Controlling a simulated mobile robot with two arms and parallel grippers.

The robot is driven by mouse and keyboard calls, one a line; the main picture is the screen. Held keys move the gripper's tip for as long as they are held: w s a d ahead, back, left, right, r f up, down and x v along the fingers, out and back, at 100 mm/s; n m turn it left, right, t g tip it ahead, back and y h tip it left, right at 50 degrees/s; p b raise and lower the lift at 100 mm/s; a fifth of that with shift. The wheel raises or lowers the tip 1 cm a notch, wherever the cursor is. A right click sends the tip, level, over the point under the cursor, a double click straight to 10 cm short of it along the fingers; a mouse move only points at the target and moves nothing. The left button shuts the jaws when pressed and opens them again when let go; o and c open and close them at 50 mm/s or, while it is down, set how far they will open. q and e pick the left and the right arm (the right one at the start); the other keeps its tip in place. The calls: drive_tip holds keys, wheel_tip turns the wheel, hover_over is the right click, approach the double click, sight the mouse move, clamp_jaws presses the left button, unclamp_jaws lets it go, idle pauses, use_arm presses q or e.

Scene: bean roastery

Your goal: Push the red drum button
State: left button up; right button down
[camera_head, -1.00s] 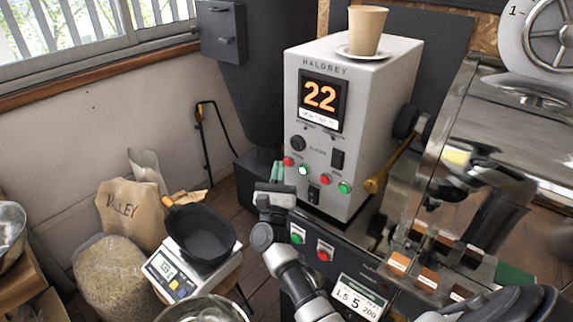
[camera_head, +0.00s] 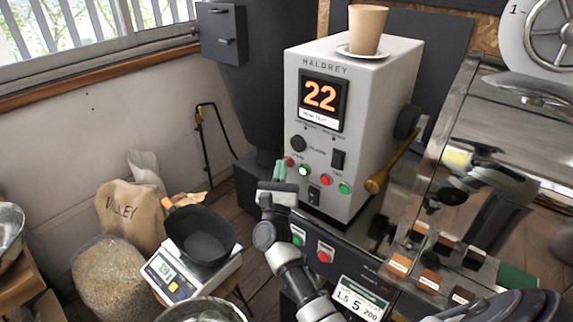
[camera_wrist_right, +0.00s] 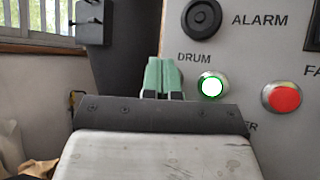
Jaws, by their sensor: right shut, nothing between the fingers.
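The red drum button (camera_head: 289,161) is the leftmost of the row on the grey control box's front. A lit green button (camera_head: 304,170) sits to its right; it also shows in the right wrist view (camera_wrist_right: 211,86) under the DRUM label. My right gripper (camera_head: 279,171) is shut and empty, its green fingertips close to the red drum button. In the right wrist view the fingertips (camera_wrist_right: 157,76) cover nearly all of that button, so I cannot tell whether they touch it. My left gripper is not in view.
Another red button (camera_head: 325,180) and a green one (camera_head: 344,187) sit farther right on the panel. A paper cup (camera_head: 367,30) stands on the control box (camera_head: 375,95). A lower panel holds a red button (camera_head: 325,252). A scale (camera_head: 185,284) bears a black pan (camera_head: 200,235).

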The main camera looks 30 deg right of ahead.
drive_tip(key=shift+d, duration=0.1)
idle(0.5)
drive_tip(key=shift+s+a, duration=0.25)
drive_tip(key=shift+a, duration=0.55)
drive_tip(key=a, duration=0.1)
drive_tip(key=s+a, duration=0.1)
drive_tip(key=a, duration=0.1)
drive_tip(key=a+b, duration=0.1)
drive_tip(key=shift+s+a, duration=0.35)
idle(0.5)
